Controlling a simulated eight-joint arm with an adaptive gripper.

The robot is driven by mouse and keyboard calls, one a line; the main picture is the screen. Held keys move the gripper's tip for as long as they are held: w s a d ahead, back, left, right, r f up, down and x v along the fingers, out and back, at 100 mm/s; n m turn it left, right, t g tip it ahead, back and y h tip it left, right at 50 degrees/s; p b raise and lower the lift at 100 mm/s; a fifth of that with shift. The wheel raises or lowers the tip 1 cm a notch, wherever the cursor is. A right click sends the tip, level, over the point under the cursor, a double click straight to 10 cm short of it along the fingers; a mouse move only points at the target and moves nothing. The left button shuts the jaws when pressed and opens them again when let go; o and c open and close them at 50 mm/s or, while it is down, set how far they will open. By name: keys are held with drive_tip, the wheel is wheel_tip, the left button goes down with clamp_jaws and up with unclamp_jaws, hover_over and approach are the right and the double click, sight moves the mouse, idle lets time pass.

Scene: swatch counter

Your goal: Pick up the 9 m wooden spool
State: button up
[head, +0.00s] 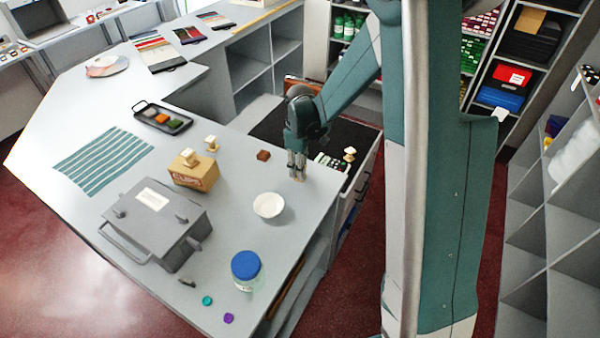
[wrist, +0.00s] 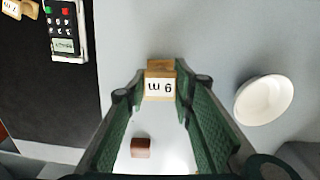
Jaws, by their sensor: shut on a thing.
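The 9 m wooden spool (wrist: 160,84) shows in the wrist view, its white label reading "9 m" upside down. It sits between the tips of my gripper's green fingers (wrist: 161,92), which are shut on it. In the head view my gripper (head: 297,174) points down at the counter's right edge, beside the white bowl. The spool is mostly hidden by the fingers there, and I cannot tell whether it touches the counter.
The white bowl (head: 268,206) and a brown cube (head: 263,155) stand close by. Other spools stand on the tan box (head: 194,172), behind it (head: 211,143) and near the keypad device (wrist: 62,30). A grey case (head: 157,222) and blue-lidded jar (head: 245,268) occupy the front.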

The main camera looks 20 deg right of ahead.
drive_tip(key=shift+r, duration=0.1)
drive_tip(key=shift+r, duration=4.9)
